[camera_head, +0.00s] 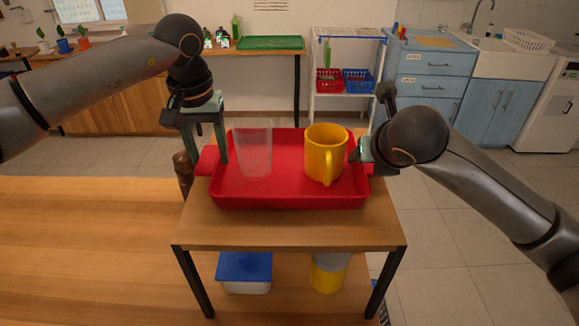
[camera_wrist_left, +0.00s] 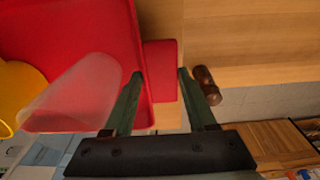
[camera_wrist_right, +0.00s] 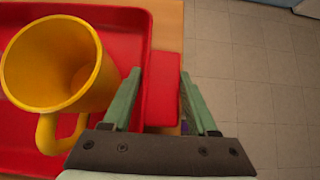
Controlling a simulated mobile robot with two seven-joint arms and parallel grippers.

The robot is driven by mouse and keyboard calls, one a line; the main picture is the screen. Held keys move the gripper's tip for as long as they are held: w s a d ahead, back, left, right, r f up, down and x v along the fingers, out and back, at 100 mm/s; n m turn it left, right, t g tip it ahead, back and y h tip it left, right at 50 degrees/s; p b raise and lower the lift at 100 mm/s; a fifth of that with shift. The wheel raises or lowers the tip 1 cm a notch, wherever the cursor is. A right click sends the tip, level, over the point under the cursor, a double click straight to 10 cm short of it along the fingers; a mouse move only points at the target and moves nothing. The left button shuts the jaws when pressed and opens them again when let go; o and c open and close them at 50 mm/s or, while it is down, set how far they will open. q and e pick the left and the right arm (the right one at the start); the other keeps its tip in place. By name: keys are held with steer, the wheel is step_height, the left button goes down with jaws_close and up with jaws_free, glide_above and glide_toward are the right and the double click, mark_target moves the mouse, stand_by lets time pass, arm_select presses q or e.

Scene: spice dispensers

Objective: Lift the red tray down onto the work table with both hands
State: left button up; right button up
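The red tray (camera_head: 290,196) sits level on a small wooden stand (camera_head: 290,228). A clear glass (camera_head: 252,153) and a yellow mug (camera_head: 325,155) stand in it. My left gripper (camera_head: 206,160) is open, its fingers on either side of the tray's left handle (camera_wrist_left: 162,70). My right gripper (camera_wrist_right: 160,80) is open, its fingers on either side of the right handle (camera_wrist_right: 162,90). Contact with the handles cannot be told. In the head view the right fingertips are partly hidden. The wooden table top (camera_head: 90,245) lies to the left of the stand.
A dark brown wooden mill (camera_head: 183,173) stands at the table's back edge, close to my left gripper; it also shows in the left wrist view (camera_wrist_left: 207,86). A blue-lidded box (camera_head: 244,272) and a yellow canister (camera_head: 328,273) are below the stand's top.

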arm_select(q)
jaws_close()
arm_select(e)
jaws_close()
arm_select(q)
steer(key=shift+r, duration=0.15)
arm_select(e)
steer(key=shift+r, duration=0.15)
